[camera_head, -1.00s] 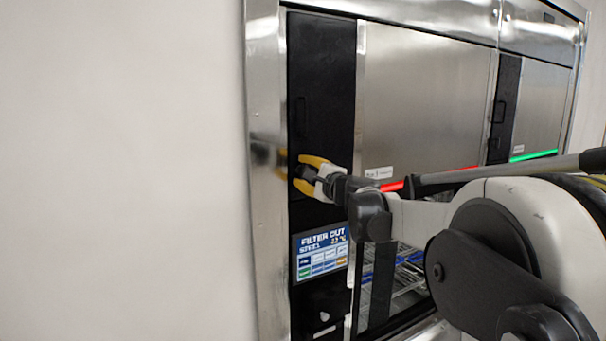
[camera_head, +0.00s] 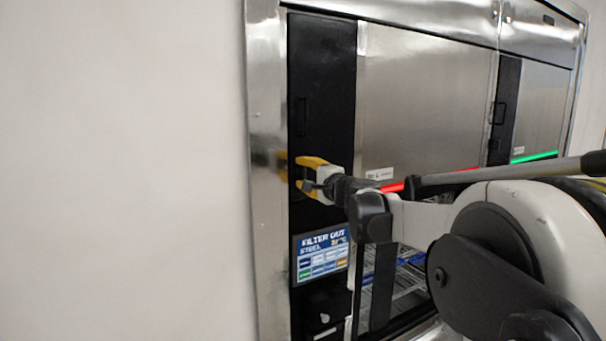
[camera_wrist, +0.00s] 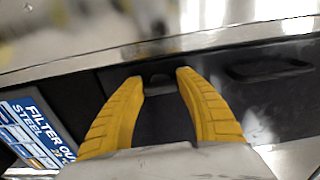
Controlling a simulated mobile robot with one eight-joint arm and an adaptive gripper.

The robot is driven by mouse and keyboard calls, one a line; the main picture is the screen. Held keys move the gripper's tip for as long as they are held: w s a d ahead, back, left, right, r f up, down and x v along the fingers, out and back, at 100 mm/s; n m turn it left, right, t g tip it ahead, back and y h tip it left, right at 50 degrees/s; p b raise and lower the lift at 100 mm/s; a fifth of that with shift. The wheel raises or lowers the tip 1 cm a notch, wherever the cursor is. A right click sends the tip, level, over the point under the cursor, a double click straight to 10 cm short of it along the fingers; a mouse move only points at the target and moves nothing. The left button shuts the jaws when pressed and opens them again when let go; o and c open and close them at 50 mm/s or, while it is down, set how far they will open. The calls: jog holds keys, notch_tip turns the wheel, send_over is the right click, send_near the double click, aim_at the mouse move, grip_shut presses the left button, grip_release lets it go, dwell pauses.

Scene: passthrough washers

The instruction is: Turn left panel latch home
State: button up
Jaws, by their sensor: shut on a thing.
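The left panel is a tall black strip (camera_head: 322,95) at the left of the steel washer front. Its latch is a small dark piece (camera_wrist: 158,80) between my yellow fingertips in the wrist view. My gripper (camera_head: 299,174) is at the panel, above the display, with its fingers around the latch and shut on it. The gripper also shows in the wrist view (camera_wrist: 160,76). The latch is dark on dark and partly hidden by the fingers, so its exact angle is hard to tell.
A recessed handle (camera_head: 302,116) is above my gripper on the same panel. A lit display (camera_head: 322,255) sits below it. A steel door (camera_head: 425,100) with a red light strip is to the right, and my arm crosses in front. The left wall (camera_head: 120,170) is bare.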

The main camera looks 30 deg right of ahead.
jog(key=o, duration=1.2)
jog(key=s, duration=1.2)
jog(key=shift+d, duration=0.2)
